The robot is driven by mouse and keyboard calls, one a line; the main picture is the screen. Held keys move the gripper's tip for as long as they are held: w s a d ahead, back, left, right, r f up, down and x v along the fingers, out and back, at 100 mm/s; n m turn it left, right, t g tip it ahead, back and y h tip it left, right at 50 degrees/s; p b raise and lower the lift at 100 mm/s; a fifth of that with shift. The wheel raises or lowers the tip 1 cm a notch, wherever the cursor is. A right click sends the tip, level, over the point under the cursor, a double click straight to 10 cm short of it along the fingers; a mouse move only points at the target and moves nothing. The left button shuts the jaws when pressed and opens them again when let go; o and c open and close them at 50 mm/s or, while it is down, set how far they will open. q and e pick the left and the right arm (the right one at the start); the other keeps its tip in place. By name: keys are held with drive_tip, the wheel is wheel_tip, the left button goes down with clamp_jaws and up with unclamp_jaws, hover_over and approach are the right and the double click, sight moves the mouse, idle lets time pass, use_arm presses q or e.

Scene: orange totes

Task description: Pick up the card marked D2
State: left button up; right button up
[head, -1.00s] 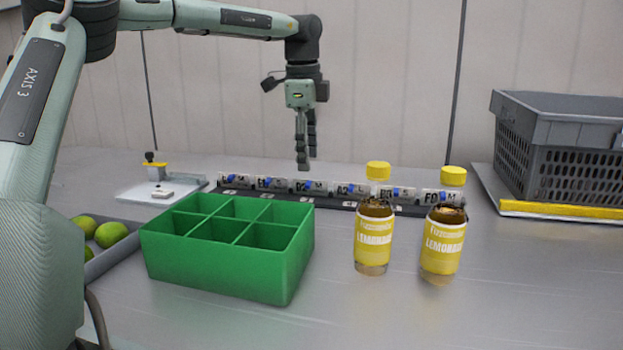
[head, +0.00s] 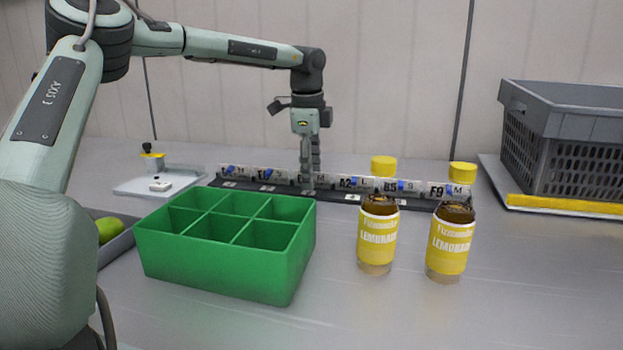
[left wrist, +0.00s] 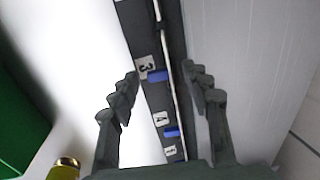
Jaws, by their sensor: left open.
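The rack (head: 225,184) is a long dark strip holding several upright cards in a row along the back of the table. The card marked D2 (head: 323,183) is third from the left in the head view; its marking is now mostly hidden behind my fingers. My left gripper (head: 308,187) points down at this card, with its fingertips at card height. In the left wrist view the left gripper (left wrist: 162,72) is open, with one finger on each side of the row of thin card edges. I cannot tell whether a finger touches the card. My right gripper is not in view.
A green divided box (head: 205,262) stands in front of the rack. Two lemonade bottles (head: 377,240) (head: 449,245) stand front right. A grey crate (head: 570,150) is at the far right, a white plate with a small fixture (head: 135,187) at the back left. Limes lie in a grey tray (head: 118,245).

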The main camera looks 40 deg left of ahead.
use_arm(q)
drive_tip(key=c, duration=0.9)
drive_tip(key=shift+c, duration=0.2)
